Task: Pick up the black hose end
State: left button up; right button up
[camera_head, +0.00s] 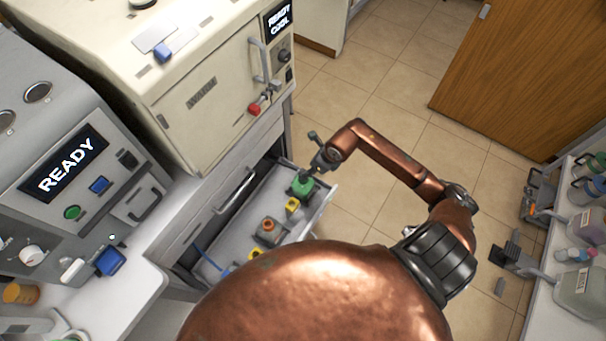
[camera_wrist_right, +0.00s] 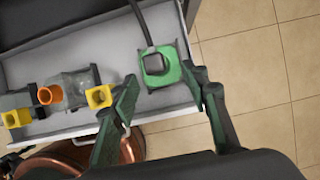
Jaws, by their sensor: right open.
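A black hose (camera_wrist_right: 143,22) runs down from the top edge of the right wrist view into a green square fitting (camera_wrist_right: 158,66) at the right end of an open drawer (camera_wrist_right: 205,12). The green fitting also shows in the head view (camera_head: 302,187). My right gripper (camera_wrist_right: 163,82) is open. Its fingertips lie left and right of the fitting's near edge in the right wrist view, and nothing is held. In the head view, my right gripper (camera_head: 315,166) is over the drawer's right end, close to the fitting. My left gripper is not in view.
The drawer also holds yellow (camera_wrist_right: 99,96) and orange (camera_wrist_right: 47,95) fittings and a blue hose (camera_head: 208,259). A cream machine (camera_head: 190,90) and a grey machine (camera_head: 50,130) stand left. A shelf with bottles (camera_head: 585,290) is at right. Tiled floor (camera_head: 400,95) is clear behind my arm.

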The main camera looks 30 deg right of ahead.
aim_at(303, 171)
jog(key=x, duration=0.2)
jog(key=b+x, duration=0.1)
jog(key=x, duration=0.3)
jog(key=shift+w+a, duration=0.25)
jog(key=shift+a, duration=0.15)
grip_shut()
jog(key=shift+r, duration=0.15)
